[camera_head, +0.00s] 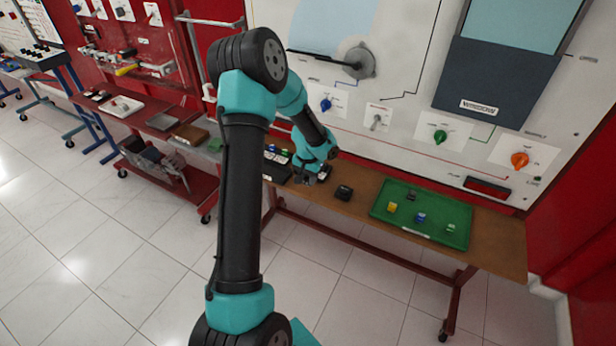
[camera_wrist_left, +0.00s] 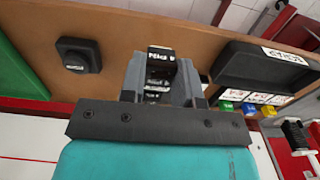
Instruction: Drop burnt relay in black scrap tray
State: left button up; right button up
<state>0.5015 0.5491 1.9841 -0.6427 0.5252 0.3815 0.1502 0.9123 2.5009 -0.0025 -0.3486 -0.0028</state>
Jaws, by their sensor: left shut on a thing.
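A black relay with white lettering (camera_wrist_left: 160,62) sits between the fingers of my left gripper (camera_wrist_left: 160,88) in the left wrist view. The gripper is shut on it, over the brown bench. In the head view my left gripper (camera_head: 316,174) is above the bench's left part, and the relay is too small to make out there. The black scrap tray (camera_wrist_left: 236,62) lies just right of the gripper in the wrist view, its white label upside down. In the head view the tray (camera_head: 276,174) is left of the gripper, partly hidden by my arm. My right gripper is not in view.
A black block (camera_head: 344,192) stands on the bench (camera_head: 366,180) right of the gripper. A green tray (camera_head: 460,238) with several small coloured blocks is farther right. Coloured relays (camera_wrist_left: 248,107) are beside the black tray. The panel wall rises behind the bench.

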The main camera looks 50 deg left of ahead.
aim_at(308, 179)
pick_arm(q)
jog(key=shift+r, duration=0.1)
jog(key=shift+r, duration=2.95)
jog(key=w+d+f+m, duration=0.1)
jog(key=w+d, duration=0.4)
jog(key=d, duration=0.6)
jog(key=w+d+f+m, duration=0.1)
jog(key=w+d+f, duration=0.2)
jog(key=d, duration=0.8)
jog(key=w+d+f+m, duration=0.1)
jog(key=w+d+f, duration=0.2)
jog(key=w+d, duration=0.4)
jog(key=shift+w+d+f+m, duration=0.1)
jog(key=shift+d+m, duration=0.3)
jog(key=shift+d, duration=2.15)
